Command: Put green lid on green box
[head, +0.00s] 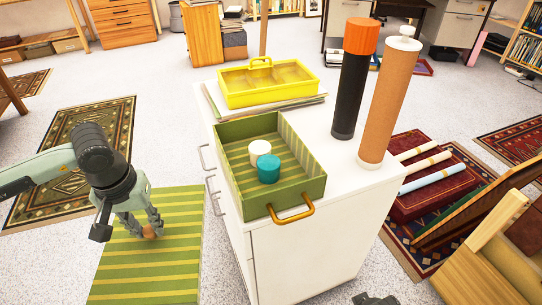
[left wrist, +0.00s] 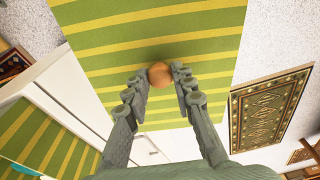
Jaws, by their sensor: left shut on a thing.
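My left gripper (head: 143,226) is shut on the knob; the left wrist view shows the knob (left wrist: 159,75) between the fingertips and the striped lid (left wrist: 200,40) behind. The green box (head: 244,203) stands open on the cabinet, with an orange handle on its front. It holds a white cylinder (head: 260,152) and a teal cylinder (head: 268,169).
On the white cabinet (head: 345,205), a yellow divided box (head: 268,84) sits behind the green box. A black tube with an orange cap (head: 352,75) and a tall brown tube (head: 388,100) stand to the right. Patterned rugs lie on the floor.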

